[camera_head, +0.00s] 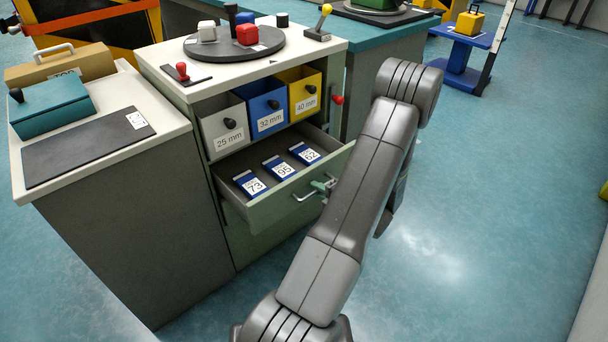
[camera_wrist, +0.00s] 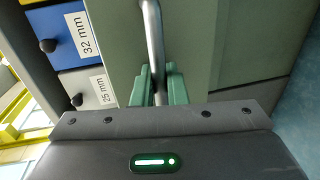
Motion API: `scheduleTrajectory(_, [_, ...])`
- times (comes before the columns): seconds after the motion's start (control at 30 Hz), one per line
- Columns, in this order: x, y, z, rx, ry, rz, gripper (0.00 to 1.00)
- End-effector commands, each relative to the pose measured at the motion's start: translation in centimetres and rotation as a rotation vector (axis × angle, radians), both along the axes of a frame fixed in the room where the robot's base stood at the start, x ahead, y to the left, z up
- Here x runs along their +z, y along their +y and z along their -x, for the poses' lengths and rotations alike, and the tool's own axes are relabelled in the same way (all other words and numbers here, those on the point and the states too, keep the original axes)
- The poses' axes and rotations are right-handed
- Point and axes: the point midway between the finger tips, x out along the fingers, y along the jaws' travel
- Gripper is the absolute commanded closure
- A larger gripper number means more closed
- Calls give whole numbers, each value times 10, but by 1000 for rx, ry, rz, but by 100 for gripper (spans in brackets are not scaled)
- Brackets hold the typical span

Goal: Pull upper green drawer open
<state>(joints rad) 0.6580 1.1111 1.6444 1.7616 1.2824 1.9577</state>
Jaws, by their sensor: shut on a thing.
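The green drawer (camera_head: 280,215) under the row of bins stands pulled out from the cabinet. Three blue cards numbered 73 (camera_head: 251,184), 95 (camera_head: 279,168) and 62 (camera_head: 305,153) lie inside it. Its metal bar handle (camera_head: 305,196) is on the front panel. My gripper (camera_head: 324,186) is at the handle, partly hidden by my arm. In the wrist view the green fingers of my gripper (camera_wrist: 159,88) are shut around the handle (camera_wrist: 153,40), with the drawer front (camera_wrist: 215,55) behind.
Grey (camera_head: 225,125), blue (camera_head: 264,110) and yellow (camera_head: 304,93) bins sit above the drawer. A red knob (camera_head: 337,100) sticks out at the cabinet's right side. A lower side cabinet (camera_head: 125,200) stands at left. Floor (camera_head: 450,230) at right is clear.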

Motion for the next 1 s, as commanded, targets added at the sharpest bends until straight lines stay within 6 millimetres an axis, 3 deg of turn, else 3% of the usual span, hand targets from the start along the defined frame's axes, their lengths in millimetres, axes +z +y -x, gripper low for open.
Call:
scheduleTrajectory(0.3, [1, -26, 35, -1, 1, -1, 100])
scheduleTrajectory(0.83, [0, -31, 42, 2, 0, 0, 100])
scheduleTrajectory(0.87, [0, -31, 42, 2, 0, 0, 86])
scheduleTrajectory(0.93, [0, -31, 42, 1, 0, 1, 72])
scheduleTrajectory(1.0, [0, -31, 42, 1, 0, 1, 71])
